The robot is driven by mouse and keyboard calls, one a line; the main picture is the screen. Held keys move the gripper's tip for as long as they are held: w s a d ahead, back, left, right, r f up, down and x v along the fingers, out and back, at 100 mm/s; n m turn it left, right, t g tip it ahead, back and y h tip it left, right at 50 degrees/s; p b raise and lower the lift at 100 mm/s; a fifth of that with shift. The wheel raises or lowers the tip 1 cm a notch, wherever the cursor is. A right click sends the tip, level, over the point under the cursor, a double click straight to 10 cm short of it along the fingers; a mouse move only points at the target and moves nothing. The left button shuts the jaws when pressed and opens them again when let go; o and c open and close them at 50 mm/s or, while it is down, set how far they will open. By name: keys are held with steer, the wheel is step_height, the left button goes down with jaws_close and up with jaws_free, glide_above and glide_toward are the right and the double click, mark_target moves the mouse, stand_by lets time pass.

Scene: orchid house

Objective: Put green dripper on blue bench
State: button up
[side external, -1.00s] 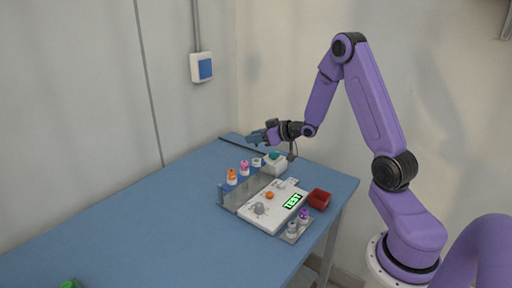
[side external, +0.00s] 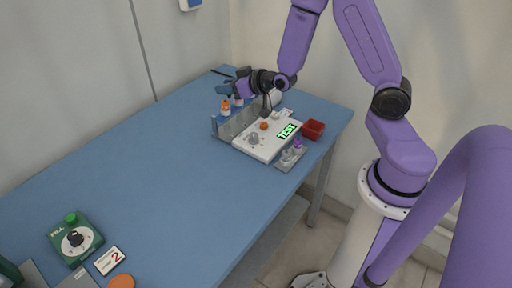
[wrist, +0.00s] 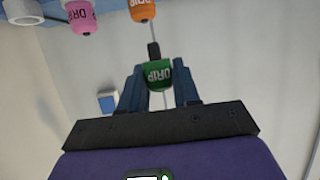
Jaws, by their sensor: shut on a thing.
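The green dripper (wrist: 158,76), marked DRIP, is between the two blue fingers of my gripper (wrist: 159,84) in the wrist view. My gripper is shut on it and holds it in the air. In the side external view my gripper (side external: 224,89) is just above and behind the orange dripper (side external: 225,106); I cannot make out the green dripper there. The blue bench (side external: 150,165) runs from the near left to the far right. The orange dripper (wrist: 142,9) and a pink dripper (wrist: 81,16) also show at the top of the wrist view.
A grey rack (side external: 228,128) stands beside a white station (side external: 256,140) with a green TEST display. A red tray (side external: 313,129) is to its right. A green FILL box (side external: 87,247), a card marked 2 (side external: 109,260) and an orange disc (side external: 122,282) lie near. The bench middle is clear.

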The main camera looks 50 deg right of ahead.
steer(key=s+a+f, duration=0.2)
steer(key=s+a, duration=0.2)
steer(key=w+d+r, duration=0.2)
steer(key=w+d, duration=0.1)
steer(key=d, duration=0.5)
steer(key=w+d+r+n+y, duration=0.1)
steer(key=w+d+r, duration=0.2)
steer(key=d, duration=0.6)
steer(key=shift+w+d, duration=0.25)
steer(key=shift+f, duration=0.1)
steer(key=shift+f, duration=4.7)
steer(key=shift+f, duration=0.2)
steer(key=o, duration=1)
